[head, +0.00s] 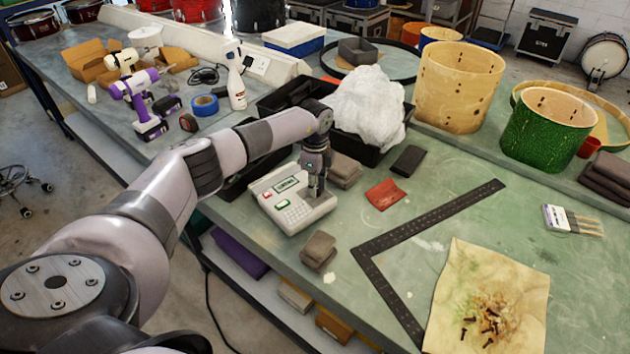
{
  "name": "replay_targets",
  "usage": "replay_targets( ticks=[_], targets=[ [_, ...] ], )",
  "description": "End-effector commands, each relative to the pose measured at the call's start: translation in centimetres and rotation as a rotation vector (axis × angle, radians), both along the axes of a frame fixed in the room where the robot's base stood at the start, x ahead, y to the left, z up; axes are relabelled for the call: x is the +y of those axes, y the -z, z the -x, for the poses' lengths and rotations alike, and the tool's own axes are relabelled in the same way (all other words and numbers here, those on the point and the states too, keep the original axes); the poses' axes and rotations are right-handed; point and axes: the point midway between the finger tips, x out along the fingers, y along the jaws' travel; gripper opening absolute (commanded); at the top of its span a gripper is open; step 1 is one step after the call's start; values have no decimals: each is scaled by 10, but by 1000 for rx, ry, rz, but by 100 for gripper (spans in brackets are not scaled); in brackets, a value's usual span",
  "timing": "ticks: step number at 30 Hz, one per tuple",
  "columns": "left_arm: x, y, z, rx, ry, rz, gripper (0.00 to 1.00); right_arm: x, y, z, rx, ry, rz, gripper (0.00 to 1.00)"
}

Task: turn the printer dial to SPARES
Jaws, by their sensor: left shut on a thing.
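The label printer (292,212) is a pale box on the green bench, left of the middle. My left gripper (315,192) points down at the printer's right side and is shut. The dial is hidden under the fingers, so its setting cannot be seen. The display text is too small to read surely. My right gripper is not in view.
A black tray with a white plastic bag (368,106) stands just behind the printer. Grey blocks (318,251) lie close in front and behind it. A black steel square (400,245), red sandpaper (385,194) and a stained cloth (485,300) lie to the right.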

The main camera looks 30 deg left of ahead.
Motion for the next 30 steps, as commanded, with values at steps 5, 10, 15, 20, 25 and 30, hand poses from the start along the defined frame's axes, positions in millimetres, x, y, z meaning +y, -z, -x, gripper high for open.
replay_targets(
  ticks=[5, 10, 15, 20, 25, 30],
  targets=[
    [0, -4, 0, -1, -169, 1, 0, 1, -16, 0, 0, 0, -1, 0],
    [-1, -4, -1, -1, -320, 1, 0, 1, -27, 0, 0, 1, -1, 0],
    [0, -3, 0, -2, -452, 0, 0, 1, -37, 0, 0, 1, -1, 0],
    [0, -3, -1, -2, -546, 0, 0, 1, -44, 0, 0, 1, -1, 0],
    [0, -2, -1, -3, -611, 1, 0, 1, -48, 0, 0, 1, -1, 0],
    [0, -1, -1, -2, -644, 1, 0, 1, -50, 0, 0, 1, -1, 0]
  ],
)
